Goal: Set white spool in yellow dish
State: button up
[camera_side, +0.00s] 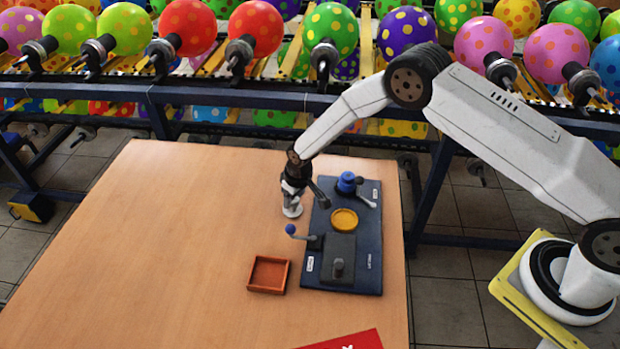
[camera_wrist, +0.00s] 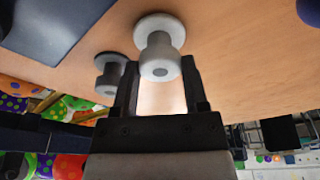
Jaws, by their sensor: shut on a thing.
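The white spool (camera_side: 292,210) is upright by the left edge of the dark blue board, at the table surface or just above it; I cannot tell which. My gripper (camera_side: 293,194) is shut on it from above. In the wrist view the white spool (camera_wrist: 160,58) sits between the two dark fingers of my gripper (camera_wrist: 160,85), its wide flange away from the palm. The yellow dish (camera_side: 344,220) lies on the board, to the right of and slightly below my gripper in the side view. It looks empty.
The dark blue board (camera_side: 372,262) carries a blue-topped lever post (camera_side: 347,183) behind the dish and a dark block with a knob (camera_side: 338,266) in front. A blue-balled lever (camera_side: 290,230) juts left. An orange tray (camera_side: 269,275) stands front left. The table's left side is clear.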

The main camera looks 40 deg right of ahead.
jog(key=shift+r, duration=0.4)
dwell(0.3)
jog(key=shift+r, duration=3.05)
jog(key=s+d+r, duration=0.1)
jog(key=s+d, duration=0.7)
jog(key=s, duration=0.4)
jog(key=shift+s+r, duration=0.15)
jog(key=shift+r, duration=0.1)
jog(key=shift+f, duration=0.3)
jog(key=shift+f, duration=2.2)
jog(key=shift+f, duration=0.9)
